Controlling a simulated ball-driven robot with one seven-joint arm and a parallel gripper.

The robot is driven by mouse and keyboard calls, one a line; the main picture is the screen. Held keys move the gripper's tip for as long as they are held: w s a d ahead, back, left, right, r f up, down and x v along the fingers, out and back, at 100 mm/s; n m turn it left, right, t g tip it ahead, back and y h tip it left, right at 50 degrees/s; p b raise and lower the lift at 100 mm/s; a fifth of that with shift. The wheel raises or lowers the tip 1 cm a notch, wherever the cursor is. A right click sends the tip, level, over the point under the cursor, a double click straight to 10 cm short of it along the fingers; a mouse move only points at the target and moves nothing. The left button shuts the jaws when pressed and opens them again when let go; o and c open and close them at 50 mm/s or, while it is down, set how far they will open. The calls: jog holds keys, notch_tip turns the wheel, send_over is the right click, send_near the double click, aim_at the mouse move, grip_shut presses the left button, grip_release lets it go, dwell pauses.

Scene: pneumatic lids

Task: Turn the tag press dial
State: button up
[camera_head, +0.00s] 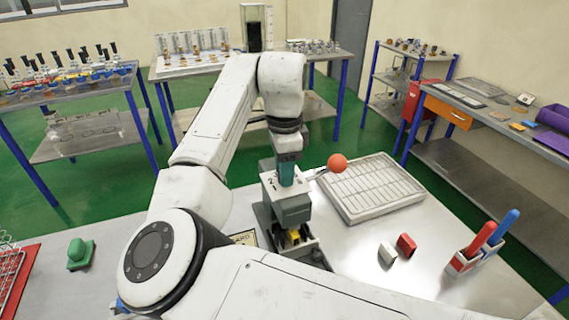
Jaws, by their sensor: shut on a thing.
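The tag press (290,212) is a grey-green machine with a pale top plate and stands on the metal table below my arm. A lever with an orange ball (337,162) sticks out to its right. My gripper (286,178) points straight down at the press top and is shut on the dial there. The dial itself is mostly hidden by the gripper. A number mark shows on the pale plate to the left of the gripper. A yellow piece (293,236) sits low in the front of the press.
A pale compartment tray (372,187) lies right of the press. A red block (406,244), a white block (388,254) and a holder with red and blue pens (466,262) stand at the right. A green stamp-like object (79,252) is at the left. Shelves surround the green floor.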

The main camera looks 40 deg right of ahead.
jog(key=shift+m, duration=0.6)
jog(key=o, duration=1)
jog(key=shift+o, duration=0.2)
notch_tip(320, 180, up, 11)
jog(key=shift+b, duration=0.3)
jog(key=shift+f, duration=0.15)
